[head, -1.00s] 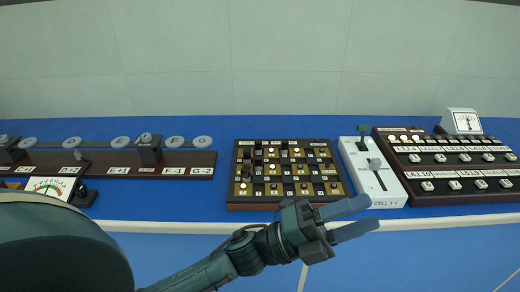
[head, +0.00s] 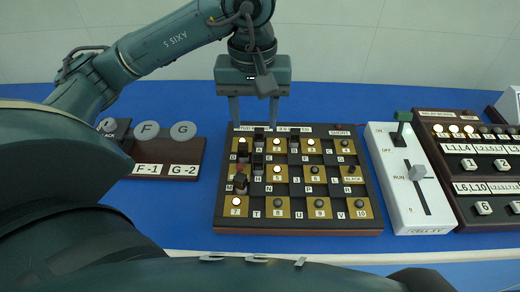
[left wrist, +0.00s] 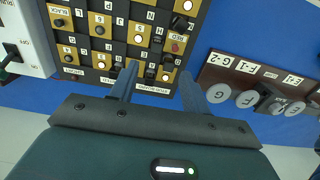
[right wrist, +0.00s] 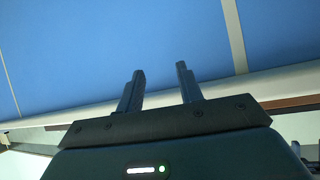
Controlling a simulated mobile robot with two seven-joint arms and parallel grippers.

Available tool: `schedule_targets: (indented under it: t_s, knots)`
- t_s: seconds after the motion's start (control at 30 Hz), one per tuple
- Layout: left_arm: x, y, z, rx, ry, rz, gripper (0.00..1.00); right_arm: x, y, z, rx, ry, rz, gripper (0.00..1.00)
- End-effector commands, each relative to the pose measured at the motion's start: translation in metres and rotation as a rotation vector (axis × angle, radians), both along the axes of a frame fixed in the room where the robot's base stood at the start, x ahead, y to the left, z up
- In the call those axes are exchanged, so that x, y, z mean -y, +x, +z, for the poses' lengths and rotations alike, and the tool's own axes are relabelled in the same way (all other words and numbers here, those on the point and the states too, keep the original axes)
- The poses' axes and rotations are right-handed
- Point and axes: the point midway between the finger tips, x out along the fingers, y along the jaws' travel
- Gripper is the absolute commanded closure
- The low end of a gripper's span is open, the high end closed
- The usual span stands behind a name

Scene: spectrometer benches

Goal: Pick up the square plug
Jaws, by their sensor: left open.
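A dark plug board (head: 300,222) with brass and black squares stands on the blue bench. Several dark, blocky plugs stand in its left columns, among them one at the upper left (head: 242,150), one right of it (head: 257,164) and one lower down (head: 240,183). I cannot tell for sure which is the square plug. My left gripper (head: 254,122) points down over the board's back left, open and empty. In the left wrist view its fingers (left wrist: 160,70) are spread over the board's edge near the plugs. My right gripper (right wrist: 160,72) is open and empty, away from the board.
A white cell box (head: 408,190) with a lever stands right of the board, and a relay panel (head: 475,160) lies beyond it. A brown rail (head: 165,158) with round discs lies to the left. Bare blue bench separates rail and board.

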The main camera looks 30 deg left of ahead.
Motion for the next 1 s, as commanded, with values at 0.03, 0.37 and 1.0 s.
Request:
schedule_targets:
  t_s: [0.03,0.37,1.0]
  knots:
    - [-0.002,0.000,-0.004,0.003,0.011,-0.001,0.53,0.000,0.000,-0.001,-0.001,-0.001,0.001,0.64]
    - [-0.002,0.000,-0.060,-0.002,0.011,-0.001,0.53,0.001,-0.001,-0.001,-0.001,-0.007,0.009,0.64]
    - [0.003,0.006,-0.128,0.001,0.009,0.000,0.53,0.004,-0.002,-0.001,-0.028,-0.007,-0.014,0.64]
